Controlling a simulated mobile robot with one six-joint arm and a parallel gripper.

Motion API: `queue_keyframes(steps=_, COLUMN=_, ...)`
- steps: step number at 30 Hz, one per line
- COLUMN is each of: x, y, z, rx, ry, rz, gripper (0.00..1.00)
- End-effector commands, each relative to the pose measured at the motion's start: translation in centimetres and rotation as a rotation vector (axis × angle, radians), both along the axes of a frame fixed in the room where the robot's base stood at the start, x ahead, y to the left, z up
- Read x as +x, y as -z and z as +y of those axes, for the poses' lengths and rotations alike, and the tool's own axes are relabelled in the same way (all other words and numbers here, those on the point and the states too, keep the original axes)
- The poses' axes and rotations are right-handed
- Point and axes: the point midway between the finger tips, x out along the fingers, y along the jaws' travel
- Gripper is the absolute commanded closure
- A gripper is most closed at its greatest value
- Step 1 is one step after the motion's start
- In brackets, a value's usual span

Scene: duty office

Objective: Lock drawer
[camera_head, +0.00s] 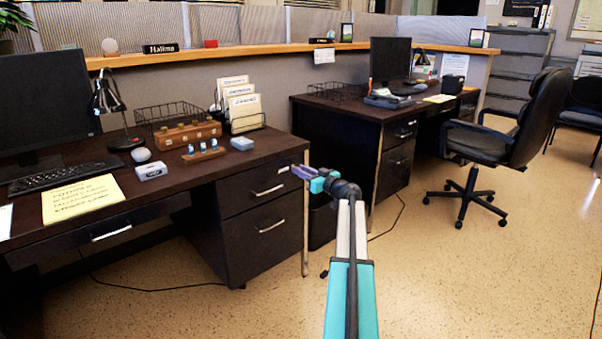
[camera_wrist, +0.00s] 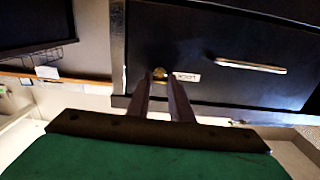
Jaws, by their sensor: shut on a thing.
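My gripper (camera_head: 299,172) is at the upper right corner of the near desk's pedestal, by the top drawer (camera_head: 255,187). In the wrist view the dark drawer front (camera_wrist: 225,35) fills the upper right, with its silver handle (camera_wrist: 251,66). A small brass-coloured key (camera_wrist: 160,73) shows at the drawer face between my fingertips, beside a small white label (camera_wrist: 187,77). My gripper (camera_wrist: 160,78) is shut on this key. The lock behind it is mostly hidden, and the key's turn is too small to tell. The top drawer looks closed.
The near desktop holds a wooden key rack (camera_head: 187,134), a smaller rack (camera_head: 203,151), a lamp (camera_head: 108,100) and a file holder (camera_head: 243,108). A second desk (camera_head: 335,108) and an office chair (camera_head: 510,130) stand to the right. The floor (camera_head: 450,270) in front is clear.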

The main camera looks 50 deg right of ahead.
Motion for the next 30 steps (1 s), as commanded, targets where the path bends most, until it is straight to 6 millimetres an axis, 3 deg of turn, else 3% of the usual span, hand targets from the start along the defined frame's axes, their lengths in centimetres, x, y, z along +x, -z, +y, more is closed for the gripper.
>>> queue_keyframes(steps=11, x=0.08, y=0.07, z=0.12, rx=0.182, ry=-0.004, rz=-0.012, gripper=1.0)
queue_keyframes(steps=30, x=0.01, y=-0.14, z=0.01, rx=0.75, ry=-0.002, rz=-0.052, gripper=1.0)
